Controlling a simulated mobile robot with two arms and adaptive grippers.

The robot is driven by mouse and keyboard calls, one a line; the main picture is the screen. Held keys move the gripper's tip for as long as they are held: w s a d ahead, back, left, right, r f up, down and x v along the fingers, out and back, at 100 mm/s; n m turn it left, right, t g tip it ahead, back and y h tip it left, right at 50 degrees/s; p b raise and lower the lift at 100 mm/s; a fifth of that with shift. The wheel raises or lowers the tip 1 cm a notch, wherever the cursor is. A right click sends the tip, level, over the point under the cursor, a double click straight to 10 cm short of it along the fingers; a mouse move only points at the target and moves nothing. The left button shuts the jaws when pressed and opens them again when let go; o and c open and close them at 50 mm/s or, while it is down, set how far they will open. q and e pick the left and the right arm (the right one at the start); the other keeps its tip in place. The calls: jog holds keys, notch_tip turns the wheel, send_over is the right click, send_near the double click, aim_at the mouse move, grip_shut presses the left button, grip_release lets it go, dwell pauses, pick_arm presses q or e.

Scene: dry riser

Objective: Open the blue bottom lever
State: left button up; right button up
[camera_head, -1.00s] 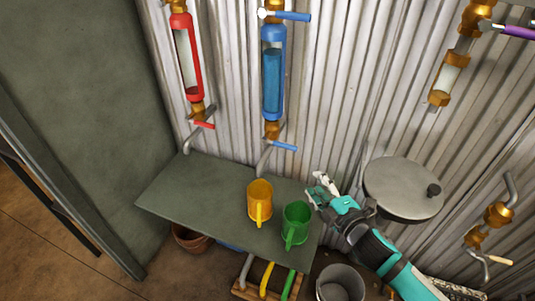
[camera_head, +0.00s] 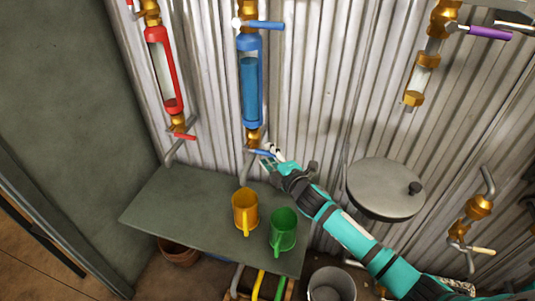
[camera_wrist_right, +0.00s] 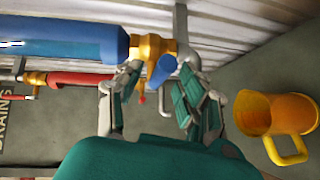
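The blue bottom lever (camera_head: 262,153) sticks out to the right from the brass valve under the blue tube (camera_head: 250,90). In the right wrist view the lever (camera_wrist_right: 162,70) points toward the camera, below the brass fitting (camera_wrist_right: 153,47). My right gripper (camera_head: 272,158) is at the lever in the head view. In the right wrist view its fingers (camera_wrist_right: 155,98) are apart, with the lever between them near the tips. I cannot tell whether a finger touches it. The gripper partly hides the lever in the head view. My left gripper is not in view.
A green-grey table (camera_head: 172,207) below holds an orange mug (camera_head: 245,211) and a green mug (camera_head: 283,231). A round grey lid-like disc (camera_head: 380,190) is right of my arm. A red tube (camera_head: 162,70) with its red lever (camera_head: 185,136) is to the left.

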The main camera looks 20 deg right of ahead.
jog(key=shift+x, duration=0.85)
jog(key=shift+c, duration=0.4)
grip_shut()
